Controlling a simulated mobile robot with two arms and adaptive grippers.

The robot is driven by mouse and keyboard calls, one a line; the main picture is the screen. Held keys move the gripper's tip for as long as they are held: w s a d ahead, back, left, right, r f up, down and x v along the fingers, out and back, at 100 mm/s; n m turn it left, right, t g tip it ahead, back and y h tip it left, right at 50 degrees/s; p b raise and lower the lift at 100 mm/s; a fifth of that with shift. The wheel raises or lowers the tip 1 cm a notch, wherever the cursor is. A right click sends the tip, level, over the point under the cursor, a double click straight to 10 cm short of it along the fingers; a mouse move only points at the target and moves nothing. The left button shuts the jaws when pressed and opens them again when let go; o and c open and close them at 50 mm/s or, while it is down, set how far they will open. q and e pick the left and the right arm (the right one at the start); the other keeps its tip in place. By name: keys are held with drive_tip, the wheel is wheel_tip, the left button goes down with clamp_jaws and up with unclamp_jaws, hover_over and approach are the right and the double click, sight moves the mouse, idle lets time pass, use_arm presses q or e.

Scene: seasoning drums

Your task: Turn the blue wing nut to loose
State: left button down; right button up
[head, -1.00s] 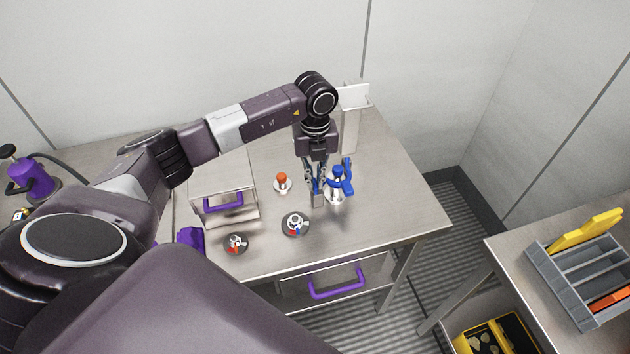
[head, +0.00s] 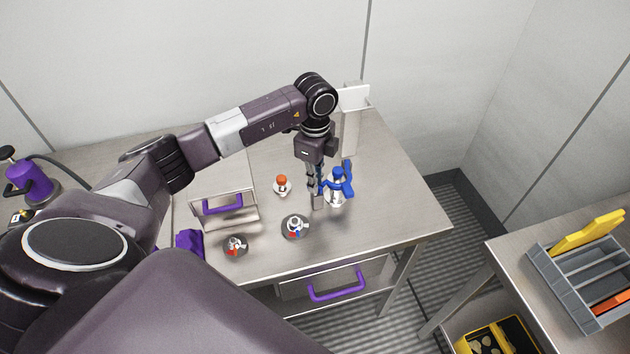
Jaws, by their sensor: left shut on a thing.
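The blue wing nut (head: 346,187) sits on a silver fitting near the right part of the steel table, with one wing sticking up at its right. My left gripper (head: 318,201) points straight down at the left side of the wing nut, its fingers close together. It is shut on the blue wing nut, though the fingers hide the exact contact. My right gripper is not in view.
An orange-topped knob (head: 282,184) stands left of the gripper. Two round dials (head: 295,227) (head: 235,245) lie in front. A box with a purple handle (head: 222,205) is at left. A grey tray (head: 580,280) sits on the right-hand table.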

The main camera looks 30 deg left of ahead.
use_arm(q)
drive_tip(key=n, duration=0.4)
drive_tip(key=shift+r+n, duration=0.1)
drive_tip(key=shift+n, duration=0.2)
drive_tip(key=shift+n+p, duration=0.6)
drive_tip(key=shift+n, duration=1.3)
drive_tip(key=shift+w, duration=0.1)
drive_tip(key=c, duration=2.1)
unclamp_jaws()
wheel_tip(320, 180, up, 12)
drive_tip(key=shift+f, duration=0.1)
